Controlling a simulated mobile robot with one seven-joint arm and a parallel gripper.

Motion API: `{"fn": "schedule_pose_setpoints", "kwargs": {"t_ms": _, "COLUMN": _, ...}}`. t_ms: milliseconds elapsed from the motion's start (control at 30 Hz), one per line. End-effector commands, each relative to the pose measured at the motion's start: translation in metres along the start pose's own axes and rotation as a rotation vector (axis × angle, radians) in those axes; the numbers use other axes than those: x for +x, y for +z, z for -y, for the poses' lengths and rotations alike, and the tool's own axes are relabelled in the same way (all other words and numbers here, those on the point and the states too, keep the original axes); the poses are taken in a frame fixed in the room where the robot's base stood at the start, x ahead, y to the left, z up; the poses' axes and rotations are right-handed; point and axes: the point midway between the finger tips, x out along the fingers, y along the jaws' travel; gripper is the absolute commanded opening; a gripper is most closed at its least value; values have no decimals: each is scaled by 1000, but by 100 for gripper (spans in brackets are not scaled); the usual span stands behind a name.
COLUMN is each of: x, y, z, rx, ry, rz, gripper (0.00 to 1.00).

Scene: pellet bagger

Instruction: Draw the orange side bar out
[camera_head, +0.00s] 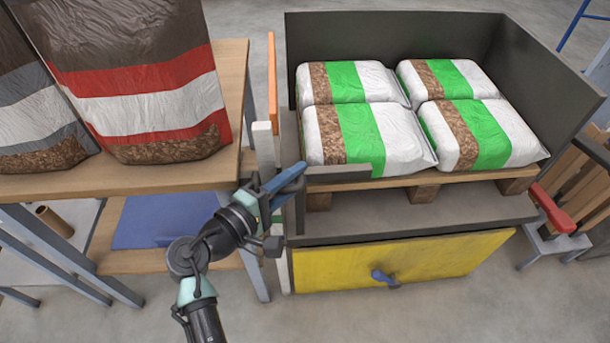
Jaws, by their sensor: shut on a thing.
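The orange side bar (272,80) is a narrow strip along the left side of the machine, beside the dark wall of the pallet bay. Its near end meets the top of a pale post (265,150). My gripper (278,193) is at the machine's front left corner, near the post and apart from the visible orange length. It is shut on a blue handle-like piece (288,182) that slants up to the right. The fingers partly hide the grip, and I cannot tell whether the blue piece joins the orange bar.
A wooden bench (180,183) with large bags (150,85) stands close on the left. White and green bags (345,130) lie on a pallet in the dark bay (390,30). Below is a yellow front (440,262) with a blue handle (380,277). A red handle (553,208) is at right.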

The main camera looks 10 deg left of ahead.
Motion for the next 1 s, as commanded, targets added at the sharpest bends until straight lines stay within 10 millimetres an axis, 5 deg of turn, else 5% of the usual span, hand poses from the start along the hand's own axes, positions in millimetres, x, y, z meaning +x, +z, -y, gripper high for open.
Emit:
{"fn": "schedule_pose_setpoints", "kwargs": {"t_ms": 100, "x": 0, "y": 1, "z": 11, "rx": -11, "ry": -21, "rz": 3, "gripper": 0}}
{"fn": "schedule_pose_setpoints", "kwargs": {"t_ms": 133, "x": 0, "y": 2, "z": 11, "rx": -11, "ry": -21, "rz": 4, "gripper": 34}}
{"fn": "schedule_pose_setpoints", "kwargs": {"t_ms": 233, "x": 0, "y": 2, "z": 10, "rx": -10, "ry": -20, "rz": 4, "gripper": 50}}
{"fn": "schedule_pose_setpoints", "kwargs": {"t_ms": 733, "x": -4, "y": 1, "z": 4, "rx": -4, "ry": -10, "rz": 1, "gripper": 50}}
{"fn": "schedule_pose_setpoints", "kwargs": {"t_ms": 1000, "x": -52, "y": 1, "z": 1, "rx": -6, "ry": -11, "rz": -2, "gripper": 50}}
